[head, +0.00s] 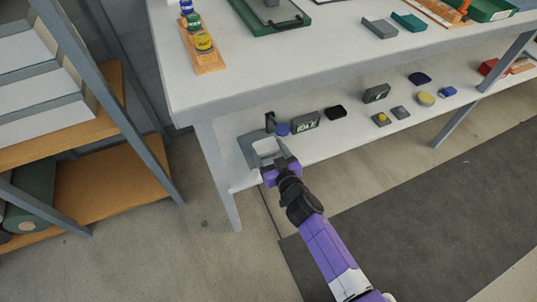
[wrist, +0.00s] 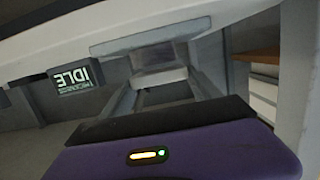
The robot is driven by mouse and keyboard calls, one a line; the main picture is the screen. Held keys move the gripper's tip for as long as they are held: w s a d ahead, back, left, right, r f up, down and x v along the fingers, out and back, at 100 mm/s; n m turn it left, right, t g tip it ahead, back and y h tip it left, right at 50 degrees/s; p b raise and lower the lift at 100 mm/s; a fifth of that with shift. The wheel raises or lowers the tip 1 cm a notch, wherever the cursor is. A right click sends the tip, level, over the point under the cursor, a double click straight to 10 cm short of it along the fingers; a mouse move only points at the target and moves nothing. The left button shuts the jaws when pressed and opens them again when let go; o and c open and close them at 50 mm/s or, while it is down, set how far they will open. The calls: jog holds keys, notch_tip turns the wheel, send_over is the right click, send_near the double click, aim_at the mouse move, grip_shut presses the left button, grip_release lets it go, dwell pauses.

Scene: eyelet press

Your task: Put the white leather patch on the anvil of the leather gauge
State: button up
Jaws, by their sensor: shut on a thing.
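My gripper (head: 272,166) reaches over the left end of the lower shelf. It is shut on the white leather patch (head: 266,146), a small pale piece just beyond the fingertips. The patch is over a grey frame-like stand (head: 247,150), which I take to be the leather gauge. I cannot tell whether the patch touches the anvil, which is not clearly seen. In the wrist view, my purple gripper body fills the bottom, and the grey stand (wrist: 122,105) is ahead with a pale piece between its sides.
A display reading IDLE (head: 305,121) stands right of the stand, behind a blue disc (head: 283,129). A black pad (head: 336,112), a second dark display (head: 376,93) and several small pieces lie further right. The upper bench (head: 240,85) overhangs the shelf; its leg (head: 217,175) is close left.

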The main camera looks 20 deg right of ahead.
jog(key=shift+f, duration=0.35)
jog(key=shift+f, duration=0.1)
jog(key=o, duration=1.3)
jog(key=shift+r, duration=0.25)
jog(key=s, duration=0.4)
jog(key=s+r+p, duration=0.1)
jog(key=s, duration=0.3)
jog(key=s+r, duration=0.1)
jog(key=s, duration=0.2)
jog(key=shift+s+r+p, duration=0.1)
jog(key=shift+s+p, duration=0.3)
